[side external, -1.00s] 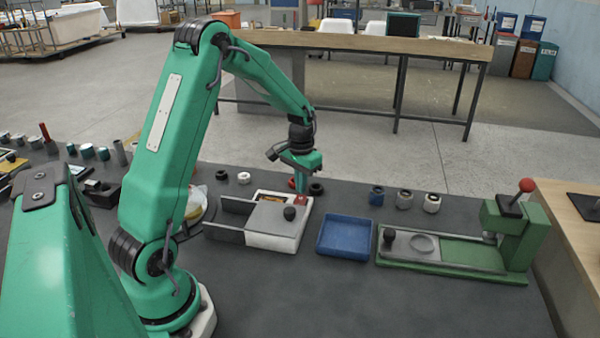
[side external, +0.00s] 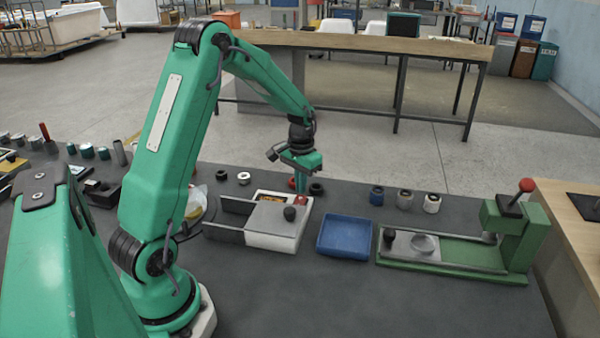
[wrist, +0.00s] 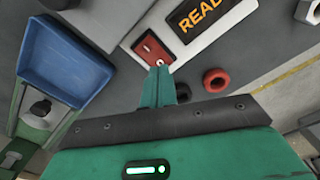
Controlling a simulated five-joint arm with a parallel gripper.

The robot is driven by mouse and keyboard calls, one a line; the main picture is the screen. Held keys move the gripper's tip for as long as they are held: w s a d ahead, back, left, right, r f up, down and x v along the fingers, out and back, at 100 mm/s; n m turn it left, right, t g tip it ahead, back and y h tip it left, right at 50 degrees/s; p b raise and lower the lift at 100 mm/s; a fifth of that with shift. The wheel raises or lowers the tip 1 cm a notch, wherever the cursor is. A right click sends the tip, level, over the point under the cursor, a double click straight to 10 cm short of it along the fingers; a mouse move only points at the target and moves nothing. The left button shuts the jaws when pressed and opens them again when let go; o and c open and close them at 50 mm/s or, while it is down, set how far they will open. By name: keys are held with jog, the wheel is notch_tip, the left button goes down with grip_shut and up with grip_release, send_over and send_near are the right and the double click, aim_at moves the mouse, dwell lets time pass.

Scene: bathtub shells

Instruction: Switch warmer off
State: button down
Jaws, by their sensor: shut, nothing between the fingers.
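The warmer (side external: 262,240) is a white box with a grey sliding lid (side external: 270,217) and a black knob, in the middle of the bench in the side view. Its red rocker switch (wrist: 147,48) sits on the white panel in the wrist view, beside a dark display (wrist: 200,18) with orange letters, partly cut off, that look like "READY". The switch is also a small red patch in the side view (side external: 301,200). My gripper (wrist: 160,68) is shut and empty. It points down, with its fingertips at the near end of the switch; whether they touch it I cannot tell.
A blue tray (side external: 345,237) stands right of the warmer, then a green press (side external: 520,235) with a red-topped lever. A red ring (wrist: 215,80) and a black ring (side external: 316,189) lie close to the gripper. Several small cups stand at the back right.

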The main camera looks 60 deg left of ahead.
aim_at(301, 199)
jog(key=shift+f, duration=1.15)
dwell(1.1)
jog(key=shift+r, duration=3.5)
jog(key=s+d+r+m+t, duration=0.1)
jog(key=s+d+r, duration=0.3)
jog(key=d+r, duration=0.15)
jog(key=s+d+r+t, duration=0.2)
jog(key=s+d+r, duration=0.1)
jog(key=d+r, duration=0.25)
jog(key=s+d+r+m+t, duration=0.2)
jog(key=s+d, duration=0.6)
jog(key=s, duration=0.4)
jog(key=shift+r+t, duration=0.3)
jog(key=shift+r, duration=0.3)
